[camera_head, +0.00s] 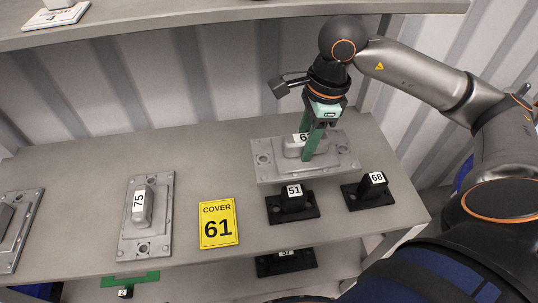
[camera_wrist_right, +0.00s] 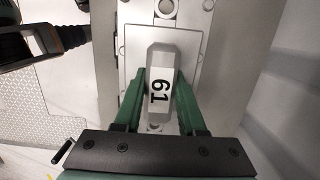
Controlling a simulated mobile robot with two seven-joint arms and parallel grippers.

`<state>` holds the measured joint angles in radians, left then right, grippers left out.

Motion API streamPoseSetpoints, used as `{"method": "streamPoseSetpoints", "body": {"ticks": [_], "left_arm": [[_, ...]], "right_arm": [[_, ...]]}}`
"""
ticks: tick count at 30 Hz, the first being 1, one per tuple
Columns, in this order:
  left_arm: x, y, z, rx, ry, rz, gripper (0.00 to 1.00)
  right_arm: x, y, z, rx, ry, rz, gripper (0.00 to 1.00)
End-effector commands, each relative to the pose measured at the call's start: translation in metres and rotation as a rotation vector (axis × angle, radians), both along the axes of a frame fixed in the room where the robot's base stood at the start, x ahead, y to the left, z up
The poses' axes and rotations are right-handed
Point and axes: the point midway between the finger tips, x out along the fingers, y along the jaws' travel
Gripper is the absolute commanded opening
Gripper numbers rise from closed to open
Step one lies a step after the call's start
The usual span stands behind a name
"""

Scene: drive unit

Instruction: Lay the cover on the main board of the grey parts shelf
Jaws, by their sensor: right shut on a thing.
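The cover (camera_head: 268,162) is a grey metal plate with rounded bosses and a raised handle marked 61. It is at the back right of the main board (camera_head: 225,150) of the grey parts shelf. My right gripper (camera_head: 308,150) points down and is shut on the handle, with a green finger on each side. The handle also shows between the fingers in the right wrist view (camera_wrist_right: 160,60). I cannot tell whether the plate touches the board or hangs just above it. My left gripper is not in view.
A yellow COVER 61 sign (camera_head: 218,222) lies on the board. Left of it is a grey cover marked 75 (camera_head: 147,215), with another plate (camera_head: 17,228) at the left edge. Black blocks marked 51 (camera_head: 291,203) and 68 (camera_head: 371,191) stand in front of the held cover.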

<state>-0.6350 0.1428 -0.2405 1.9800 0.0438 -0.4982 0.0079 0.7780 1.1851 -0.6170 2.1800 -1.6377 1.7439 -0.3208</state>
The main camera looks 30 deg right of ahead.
Motion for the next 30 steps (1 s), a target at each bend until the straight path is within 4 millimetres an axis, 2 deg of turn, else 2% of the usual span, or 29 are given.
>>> {"method": "streamPoseSetpoints", "body": {"ticks": [4,9,12,20,27,30], "left_arm": [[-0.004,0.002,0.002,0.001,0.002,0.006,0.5],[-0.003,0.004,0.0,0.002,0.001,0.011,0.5],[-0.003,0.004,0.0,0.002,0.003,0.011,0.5],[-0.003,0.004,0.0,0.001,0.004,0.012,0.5],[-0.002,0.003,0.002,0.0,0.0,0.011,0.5],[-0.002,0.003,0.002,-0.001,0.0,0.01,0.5]], "right_arm": [[0.027,0.015,-0.011,0.006,-0.002,0.002,0.0],[0.049,0.025,-0.043,0.003,0.001,0.0,0.0],[0.058,0.03,-0.055,0.001,-0.001,0.001,0.0],[0.068,0.034,-0.068,0.001,-0.002,0.0,0.0],[0.071,0.035,-0.1,0.0,0.001,-0.001,0.0],[0.072,0.035,-0.103,0.0,-0.003,0.001,0.0]]}}
